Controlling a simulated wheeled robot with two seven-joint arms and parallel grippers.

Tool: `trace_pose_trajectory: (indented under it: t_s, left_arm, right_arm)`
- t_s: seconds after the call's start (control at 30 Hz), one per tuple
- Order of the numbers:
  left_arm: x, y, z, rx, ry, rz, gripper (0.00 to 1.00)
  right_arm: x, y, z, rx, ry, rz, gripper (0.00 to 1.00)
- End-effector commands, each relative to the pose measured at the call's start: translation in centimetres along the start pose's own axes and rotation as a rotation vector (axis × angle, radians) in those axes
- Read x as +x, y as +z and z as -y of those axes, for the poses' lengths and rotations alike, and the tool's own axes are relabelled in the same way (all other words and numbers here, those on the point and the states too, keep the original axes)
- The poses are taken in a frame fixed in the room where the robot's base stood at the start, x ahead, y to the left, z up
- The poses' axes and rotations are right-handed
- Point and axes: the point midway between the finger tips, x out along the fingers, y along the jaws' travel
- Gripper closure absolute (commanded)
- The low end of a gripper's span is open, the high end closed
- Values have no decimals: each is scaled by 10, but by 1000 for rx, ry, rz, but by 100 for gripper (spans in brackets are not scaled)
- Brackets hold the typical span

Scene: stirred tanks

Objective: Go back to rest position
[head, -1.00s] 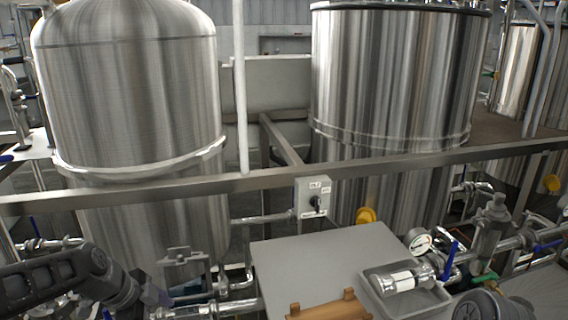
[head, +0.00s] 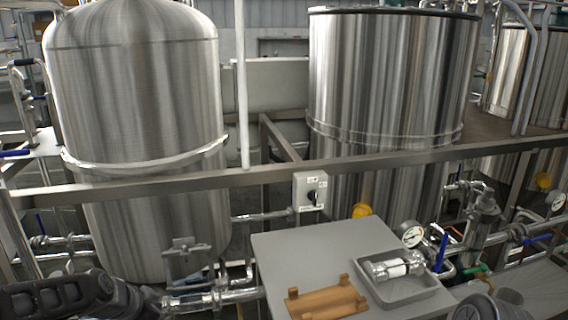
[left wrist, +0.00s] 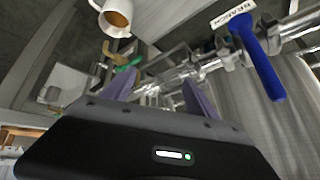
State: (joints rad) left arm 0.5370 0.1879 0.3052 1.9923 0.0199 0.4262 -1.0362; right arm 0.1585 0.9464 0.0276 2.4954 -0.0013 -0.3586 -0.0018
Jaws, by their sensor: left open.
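My left gripper (left wrist: 158,95) shows in the left wrist view with its two purplish fingers spread apart and nothing between them. In the head view only dark links of my left arm (head: 65,296) show at the lower left corner; the gripper itself cannot be made out there. Part of my right arm (head: 480,307) shows at the bottom right edge of the head view, and its gripper is out of the frame.
A grey table (head: 325,245) holds a wooden cradle (head: 328,301) and a grey tray (head: 408,293) with a clear-and-metal cylinder (head: 393,267). A metal rail (head: 400,163), switch box (head: 310,191) and steel tanks stand behind. A blue handle (left wrist: 262,70) on piping shows in the left wrist view.

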Motion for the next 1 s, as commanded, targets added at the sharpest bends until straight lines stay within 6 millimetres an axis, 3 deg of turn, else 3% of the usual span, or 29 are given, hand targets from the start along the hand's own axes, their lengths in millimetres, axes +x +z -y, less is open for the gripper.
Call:
trace_pose_trajectory:
  t_s: [0.17,0.3,0.4,0.5,0.6,0.7,0.8,1.0]
  left_arm:
    - [55,27,-44,-418,6,-1,33]
    - [102,70,-140,-804,61,69,33]
    - [111,105,-213,-957,101,160,33]
    - [105,138,-275,-993,142,265,33]
    - [93,164,-320,-961,186,362,33]
    - [84,178,-348,-928,219,428,33]
    - [80,181,-361,-903,237,453,33]
    - [82,180,-361,-897,238,449,33]
  right_arm:
    - [-15,0,6,1,0,0,100]
    - [-36,0,14,2,-1,0,100]
    - [-50,0,20,2,-1,0,100]
    - [-61,0,24,2,-1,0,100]
    - [-68,0,27,2,-1,0,100]
    - [-74,0,30,2,-1,1,100]
    - [-78,0,31,2,-1,0,100]
    - [-76,0,30,2,-1,1,100]
